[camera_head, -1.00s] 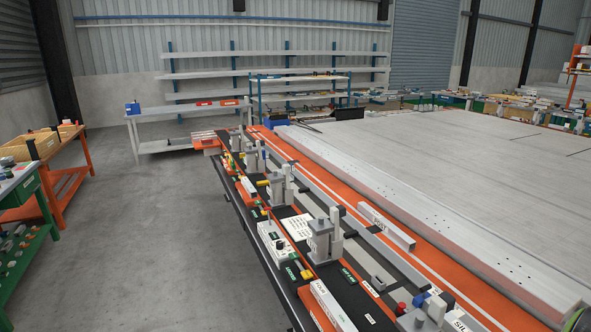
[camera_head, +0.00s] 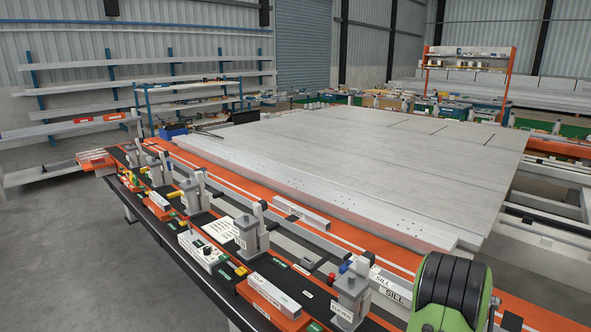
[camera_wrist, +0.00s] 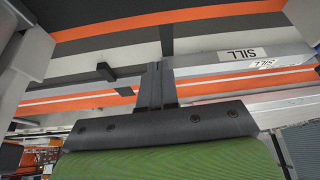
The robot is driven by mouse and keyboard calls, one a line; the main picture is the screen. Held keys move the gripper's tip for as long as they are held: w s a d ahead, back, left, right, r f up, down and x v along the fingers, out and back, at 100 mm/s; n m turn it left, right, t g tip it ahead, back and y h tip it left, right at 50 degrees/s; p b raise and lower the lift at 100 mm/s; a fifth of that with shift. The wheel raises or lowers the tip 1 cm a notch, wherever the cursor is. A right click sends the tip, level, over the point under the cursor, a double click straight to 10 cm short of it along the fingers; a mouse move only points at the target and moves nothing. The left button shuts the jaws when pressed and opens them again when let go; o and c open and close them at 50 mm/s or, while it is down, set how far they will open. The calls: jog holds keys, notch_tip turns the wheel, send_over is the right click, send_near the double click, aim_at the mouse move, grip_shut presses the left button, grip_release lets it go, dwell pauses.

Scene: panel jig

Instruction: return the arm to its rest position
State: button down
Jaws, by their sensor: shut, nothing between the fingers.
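My gripper (camera_wrist: 157,84) shows in the wrist view, its two dark fingers together and nothing between them. Its dark bolted mount and green body fill the bottom of that view. In the head view, a black and green part of my arm stands at the lower right; the fingers cannot be made out there. A beam marked SILL (camera_wrist: 245,57) lies beyond the fingers in the wrist view, and SILL beams (camera_head: 392,289) show left of my arm in the head view.
A long black bench (camera_head: 222,279) with clamps and small fixtures runs along the near side. An orange rail (camera_head: 340,250) borders the large grey panel (camera_head: 400,165). Wall shelves (camera_head: 150,72) stand at the back left. Open floor (camera_head: 70,260) lies at the left.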

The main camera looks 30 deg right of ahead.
jog(key=w+a+r+n+t+y, duration=0.1)
jog(key=w+a+r+n, duration=0.1)
jog(key=w+a+r, duration=0.5)
jog(key=w+a+r+n+t, duration=0.15)
jog(key=a+r, duration=0.25)
jog(key=a, duration=0.6)
jog(key=w+a+r+n+y, duration=0.1)
jog(key=w+a+r+n, duration=0.25)
jog(key=a+r, duration=0.4)
jog(key=s+a+r+n+t+y, duration=0.1)
jog(key=s+a+n, duration=0.1)
jog(key=a, duration=0.5)
jog(key=s+a+r+n, duration=0.1)
jog(key=a+r, duration=0.1)
jog(key=a, duration=0.6)
jog(key=s+a+n+y, duration=0.2)
jog(key=s+a+n, duration=0.2)
jog(key=s+a, duration=0.5)
jog(key=shift+s+a+f+n, duration=0.2)
jog(key=shift+s+f+n, duration=0.2)
jog(key=shift+s, duration=0.5)
jog(key=shift+t, duration=0.25)
